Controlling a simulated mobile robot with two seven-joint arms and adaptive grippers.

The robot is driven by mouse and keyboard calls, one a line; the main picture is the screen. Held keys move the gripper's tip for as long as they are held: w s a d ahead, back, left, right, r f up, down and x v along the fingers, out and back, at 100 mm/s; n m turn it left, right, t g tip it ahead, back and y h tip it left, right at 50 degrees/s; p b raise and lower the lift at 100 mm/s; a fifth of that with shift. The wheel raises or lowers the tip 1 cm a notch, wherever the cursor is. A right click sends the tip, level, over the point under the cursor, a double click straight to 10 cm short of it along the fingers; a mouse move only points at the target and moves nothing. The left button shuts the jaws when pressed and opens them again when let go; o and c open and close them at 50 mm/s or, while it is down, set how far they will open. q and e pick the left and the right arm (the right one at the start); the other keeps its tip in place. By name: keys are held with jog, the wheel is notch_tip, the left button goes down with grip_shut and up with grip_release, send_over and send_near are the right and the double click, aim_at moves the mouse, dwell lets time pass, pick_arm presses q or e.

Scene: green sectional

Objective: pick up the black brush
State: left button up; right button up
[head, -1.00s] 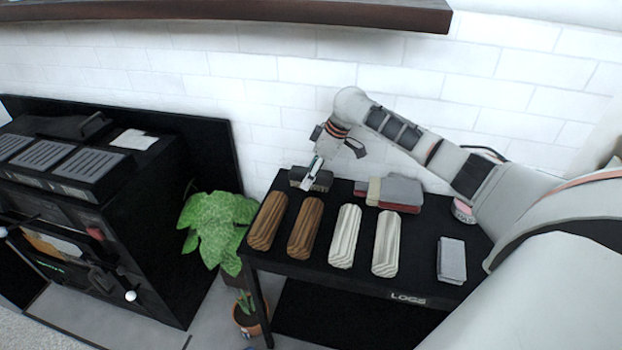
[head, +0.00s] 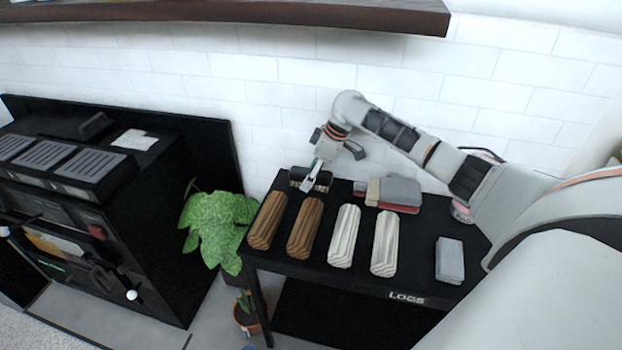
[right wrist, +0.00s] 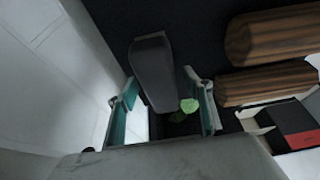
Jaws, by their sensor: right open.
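The black brush (head: 323,178) lies at the back left of the black log table (head: 310,267), close to the white brick wall. In the right wrist view the dark block of the brush (right wrist: 153,65) reaches in between the two finger pads. My right gripper (head: 311,182) comes down over the brush from above and covers part of it in the head view. In the wrist view the right gripper (right wrist: 162,88) is open, with a finger on each side of the brush. I cannot tell whether the pads touch it. My left gripper is not in view.
Two brown logs (head: 304,226) and two pale logs (head: 344,236) lie in front of the brush. Grey and red blocks (head: 400,192) are to its right, and a grey block (head: 450,261) is at the front right. A leafy plant (head: 215,228) stands left of the table.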

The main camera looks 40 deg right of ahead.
jog(key=c, duration=1.3)
jog(key=shift+c, duration=0.2)
